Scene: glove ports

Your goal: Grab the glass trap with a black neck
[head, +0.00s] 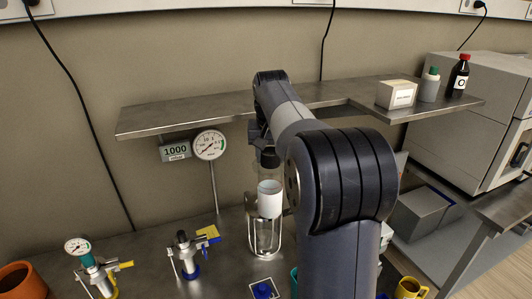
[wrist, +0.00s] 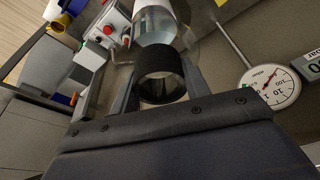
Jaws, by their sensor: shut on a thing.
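The glass trap (head: 268,180) is a clear upright cylinder with a black neck at its top and a white part inside. It shows below my gripper (head: 264,146) in the head view, above a wire stand (head: 263,237). I cannot tell whether its base is still within the stand. In the wrist view the black neck (wrist: 160,76) sits between the two fingers of my gripper (wrist: 161,85), with the clear glass beyond it. My gripper is shut on the neck. My arm hides part of the trap's right side in the head view.
A steel shelf (head: 210,115) runs behind my arm, with a white box (head: 397,94) and bottles at right. A round gauge (head: 209,146) stands on a post left of the trap. Two valve fittings (head: 187,255) (head: 95,270) stand on the bench at left.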

